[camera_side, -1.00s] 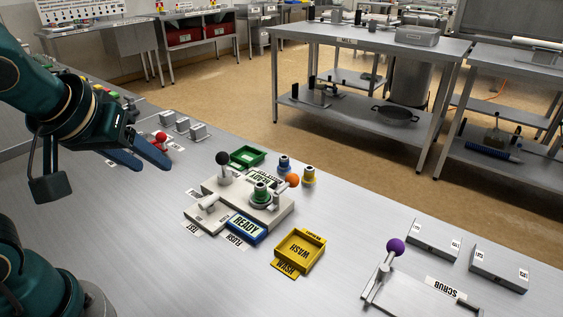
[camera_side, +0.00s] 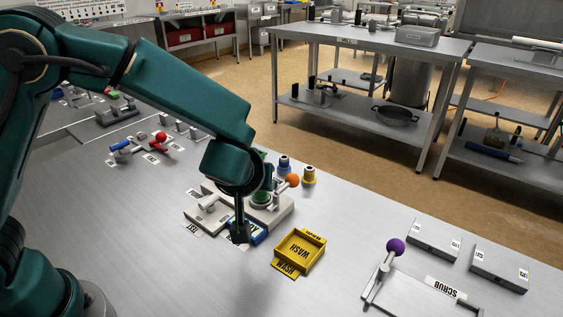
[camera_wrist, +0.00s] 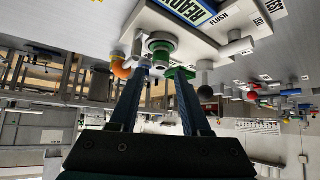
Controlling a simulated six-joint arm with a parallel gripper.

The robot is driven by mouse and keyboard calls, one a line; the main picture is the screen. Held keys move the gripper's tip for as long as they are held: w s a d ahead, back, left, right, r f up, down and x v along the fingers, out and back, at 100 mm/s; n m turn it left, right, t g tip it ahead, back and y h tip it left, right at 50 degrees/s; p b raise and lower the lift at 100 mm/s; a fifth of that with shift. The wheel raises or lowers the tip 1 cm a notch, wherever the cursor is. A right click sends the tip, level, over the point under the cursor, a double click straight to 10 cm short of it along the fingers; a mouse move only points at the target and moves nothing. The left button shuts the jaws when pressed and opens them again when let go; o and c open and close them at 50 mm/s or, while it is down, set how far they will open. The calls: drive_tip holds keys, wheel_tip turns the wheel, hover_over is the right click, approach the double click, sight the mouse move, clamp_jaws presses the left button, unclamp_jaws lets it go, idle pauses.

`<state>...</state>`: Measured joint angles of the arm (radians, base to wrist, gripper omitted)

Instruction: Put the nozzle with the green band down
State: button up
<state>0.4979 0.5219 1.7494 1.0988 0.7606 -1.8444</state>
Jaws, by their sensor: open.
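The nozzle with the green band (camera_side: 261,197) stands on the pale dryer base, partly hidden behind my wrist in the side view. In the wrist view, the green-banded nozzle (camera_wrist: 162,44) shows just beyond my fingertips. My gripper (camera_side: 240,237) points down in front of the base, beside the blue READY sign (camera_side: 257,234). In the wrist view my gripper (camera_wrist: 160,75) has its two fingers apart with nothing held between them. The green tray (camera_side: 262,156) behind the base is mostly hidden by my arm.
A blue-banded nozzle (camera_side: 284,164) and a yellow one (camera_side: 309,175) stand behind the base, near an orange lever ball (camera_side: 292,180). A yellow WASH tray (camera_side: 300,252) lies to the right. A purple-knobbed lever (camera_side: 394,247) stands further right. The front table is clear.

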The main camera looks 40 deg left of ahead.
sight(261, 193)
drive_tip(key=shift+x, duration=2.2)
clamp_jaws()
drive_tip(key=shift+r, duration=0.1)
